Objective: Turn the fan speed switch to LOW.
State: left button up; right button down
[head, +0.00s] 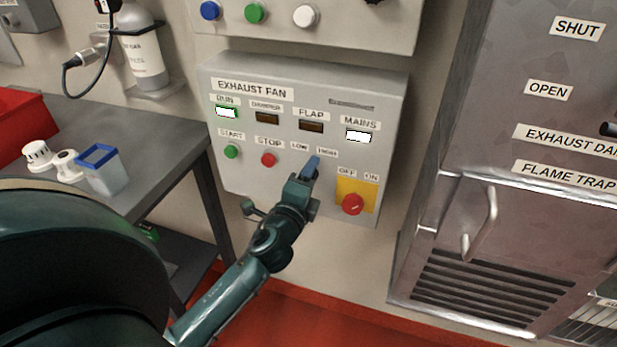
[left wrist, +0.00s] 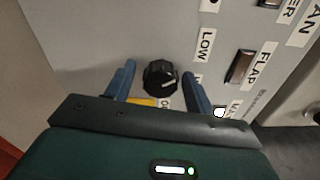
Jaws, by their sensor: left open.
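The fan speed switch (left wrist: 160,77) is a black knob in the left wrist view. A pale mark shows on its lower part; I cannot tell for sure which label it points to. The LOW label (left wrist: 205,45) is beside it. In the head view the LOW label (head: 300,146) and HIGH label (head: 328,153) show, but the knob is hidden behind my left gripper (head: 309,168). My left gripper is open, with its blue fingers on either side of the knob in the left wrist view, apart from it. My right gripper is not in view.
The exhaust fan panel (head: 220,165) carries a green START button (head: 231,151), a red STOP button (head: 268,159) and a red mains switch (head: 352,204) on yellow, close to my gripper. The RUN lamp (head: 226,112) and MAINS lamp (head: 358,136) are lit. A metal cabinet (head: 470,110) stands right.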

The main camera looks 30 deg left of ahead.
pick_arm(q)
jog(key=shift+s, duration=0.1)
jog(key=b+v, duration=0.2)
jog(key=v, duration=1.1)
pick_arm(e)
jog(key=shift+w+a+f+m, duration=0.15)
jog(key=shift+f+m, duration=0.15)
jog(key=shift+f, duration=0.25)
pick_arm(q)
jog(key=shift+a, duration=0.1)
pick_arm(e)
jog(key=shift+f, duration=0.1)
